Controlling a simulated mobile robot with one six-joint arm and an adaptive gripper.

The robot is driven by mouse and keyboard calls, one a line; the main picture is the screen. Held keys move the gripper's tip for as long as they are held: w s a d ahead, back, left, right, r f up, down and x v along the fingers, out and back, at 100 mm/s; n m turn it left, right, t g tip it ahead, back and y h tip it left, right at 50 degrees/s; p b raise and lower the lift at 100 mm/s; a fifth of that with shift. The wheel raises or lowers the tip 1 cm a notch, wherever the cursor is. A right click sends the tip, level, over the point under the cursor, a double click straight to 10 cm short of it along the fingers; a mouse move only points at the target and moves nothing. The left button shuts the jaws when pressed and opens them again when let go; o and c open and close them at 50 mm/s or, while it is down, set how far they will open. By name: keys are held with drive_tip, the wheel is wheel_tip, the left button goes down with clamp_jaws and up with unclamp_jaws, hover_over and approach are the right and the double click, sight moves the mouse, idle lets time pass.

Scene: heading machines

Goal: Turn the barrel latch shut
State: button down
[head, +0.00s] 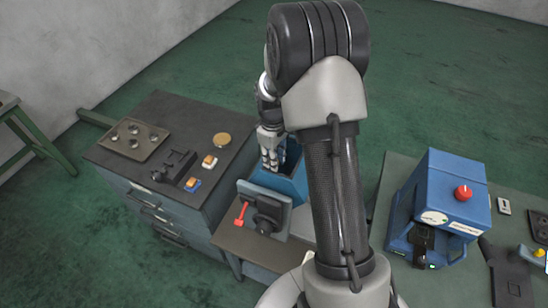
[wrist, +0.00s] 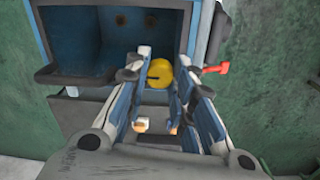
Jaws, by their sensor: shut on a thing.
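A yellow round piece with a dark slot in its face, which looks like the barrel latch (wrist: 158,75), sits between my fingers in the wrist view, at the right edge of the blue box's opening. My gripper (wrist: 165,58) is shut on it, one finger at each side. In the head view my gripper (head: 270,160) is at the blue box (head: 289,185), and the latch is hidden there. The box's open front compartment (wrist: 95,35) shows dark in the wrist view. A red lever (wrist: 216,68) sticks out to the right of the latch.
A dark cabinet (head: 120,170) on the left bears a tray (head: 133,139), a black fixture, small blocks and a yellow disc (head: 222,139). A grey plate (head: 278,218) stands before the box. A blue machine (head: 445,195) with a red button stands at the right.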

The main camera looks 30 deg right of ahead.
drive_tip(key=m+b, duration=0.1)
drive_tip(key=m, duration=0.3)
drive_tip(key=shift+m+b, duration=0.35)
drive_tip(key=shift+m, duration=0.05)
drive_tip(key=m+b, duration=0.1)
drive_tip(key=m, duration=0.3)
drive_tip(key=shift+m, duration=0.3)
drive_tip(key=m+b, duration=0.1)
drive_tip(key=m, duration=0.3)
drive_tip(key=shift+w+m+g+b, duration=0.1)
drive_tip(key=shift+m+g+b, duration=0.25)
drive_tip(key=shift+m, duration=1.75)
drive_tip(key=c, duration=1.3)
unclamp_jaws()
drive_tip(key=shift+r, duration=0.1)
